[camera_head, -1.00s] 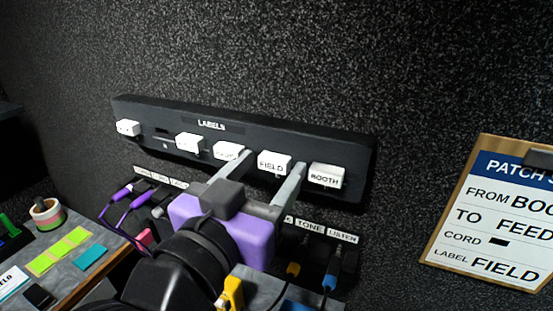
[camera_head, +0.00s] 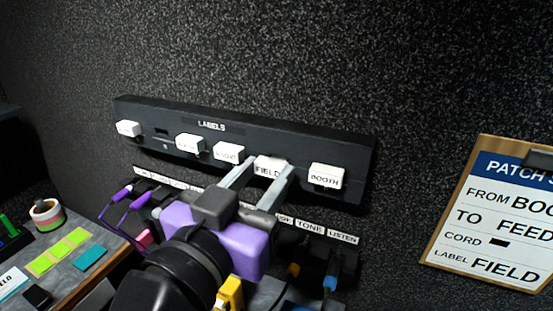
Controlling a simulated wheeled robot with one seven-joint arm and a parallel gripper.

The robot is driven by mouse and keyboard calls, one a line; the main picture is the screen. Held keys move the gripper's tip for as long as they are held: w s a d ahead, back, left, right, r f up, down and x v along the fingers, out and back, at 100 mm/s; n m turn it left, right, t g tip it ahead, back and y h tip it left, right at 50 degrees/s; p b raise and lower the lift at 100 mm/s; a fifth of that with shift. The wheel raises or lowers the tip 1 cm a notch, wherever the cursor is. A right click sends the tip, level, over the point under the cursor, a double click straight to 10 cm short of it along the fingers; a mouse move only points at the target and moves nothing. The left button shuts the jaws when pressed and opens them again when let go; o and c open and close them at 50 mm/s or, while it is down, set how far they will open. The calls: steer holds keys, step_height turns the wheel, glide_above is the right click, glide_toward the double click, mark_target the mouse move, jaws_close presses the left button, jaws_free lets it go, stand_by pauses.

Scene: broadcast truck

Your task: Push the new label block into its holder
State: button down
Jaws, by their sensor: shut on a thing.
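A dark label strip marked LABELS (camera_head: 290,142) runs along the wall and bears several white label blocks. The white FIELD block (camera_head: 268,169) stands out from the strip between another white block (camera_head: 228,154) and the BOOTH block (camera_head: 326,177). My gripper (camera_head: 270,170) has one grey finger at each side of the FIELD block and is shut on it. The fingers cover the block's side edges. How deep the block sits in its holder cannot be told.
An empty dark slot (camera_head: 162,132) shows towards the strip's left. Below the strip are sockets with purple cords (camera_head: 122,193) and a blue plug (camera_head: 330,283). A patch clipboard (camera_head: 495,215) hangs at right. A desk with sticky notes (camera_head: 60,250) is at lower left.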

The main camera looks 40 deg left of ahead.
steer(key=shift+v, duration=2.4)
steer(key=shift+s, duration=0.1)
steer(key=shift+v, duration=1.4)
steer(key=shift+d, duration=0.1)
